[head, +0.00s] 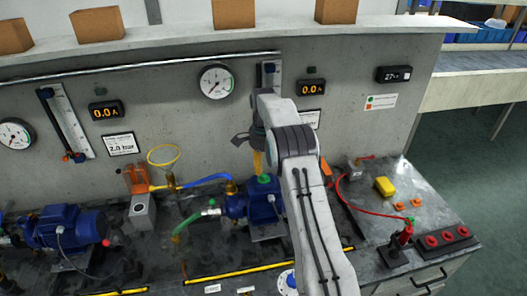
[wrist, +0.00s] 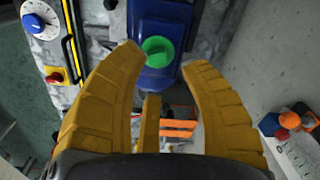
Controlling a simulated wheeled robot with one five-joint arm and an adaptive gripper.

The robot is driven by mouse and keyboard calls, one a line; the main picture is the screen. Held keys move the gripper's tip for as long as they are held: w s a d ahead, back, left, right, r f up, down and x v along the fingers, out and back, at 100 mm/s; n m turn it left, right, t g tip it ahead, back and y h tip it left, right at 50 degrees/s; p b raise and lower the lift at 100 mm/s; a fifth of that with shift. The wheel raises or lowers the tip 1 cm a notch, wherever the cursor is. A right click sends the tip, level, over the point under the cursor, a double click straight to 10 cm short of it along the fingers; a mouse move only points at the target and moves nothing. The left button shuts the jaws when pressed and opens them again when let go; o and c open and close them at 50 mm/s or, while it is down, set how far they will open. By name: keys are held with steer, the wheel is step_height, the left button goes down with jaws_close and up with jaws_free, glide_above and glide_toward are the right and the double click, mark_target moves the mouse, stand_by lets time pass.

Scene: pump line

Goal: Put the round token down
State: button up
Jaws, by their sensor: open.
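My gripper (head: 256,164) is above the blue pump (head: 236,205) in the middle of the bench, its fingers pointing down. In the wrist view its yellow fingers (wrist: 163,56) are spread apart with nothing held between them. A round green piece (wrist: 157,50) sits on top of the blue pump, just beyond the fingertips and apart from them. It also shows in the head view (head: 264,178), below the gripper. I cannot tell whether this green piece is the round token or part of the pump. No other piece is clearly a round token.
A second blue pump (head: 62,228) stands at left. At right are a yellow block (head: 385,186), small orange pieces (head: 398,206), a red hose (head: 360,207) and a row of red buttons (head: 446,238). The grey wall with gauges (head: 216,82) rises behind.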

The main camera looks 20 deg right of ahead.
step_height(320, 180, up, 5)
steer(key=shift+f+b, duration=0.2)
steer(key=shift+b, duration=0.4)
steer(key=shift+r, duration=1.35)
step_height(320, 180, up, 10)
steer(key=n+t, duration=0.1)
steer(key=n, duration=0.3)
glide_above(263, 175)
steer(key=s+a, duration=0.4)
steer(key=s, duration=0.2)
steer(key=s+a+r+n+t, duration=0.1)
steer(key=s+a+r+n, duration=0.15)
steer(key=s, duration=0.25)
steer(key=s+a+r+n+t, duration=0.1)
steer(key=s+a+r+n, duration=0.15)
steer(key=s, duration=0.35)
steer(key=s+a+f+n+t, duration=0.1)
steer(key=s+f+n, duration=0.2)
steer(key=s, duration=0.7)
steer(key=s+a+f+n, duration=0.2)
steer(key=s+f+n, duration=0.1)
steer(key=s, duration=0.8)
steer(key=shift+s+a+f+n+t+p, duration=0.15)
steer(key=shift+s+f+n+t+p, duration=0.2)
steer(key=shift+f, duration=0.25)
steer(key=shift+w, duration=0.1)
step_height(263, 175, down, 3)
steer(key=b, duration=0.3)
steer(key=shift+w+f, duration=0.1)
steer(key=shift+f, duration=0.05)
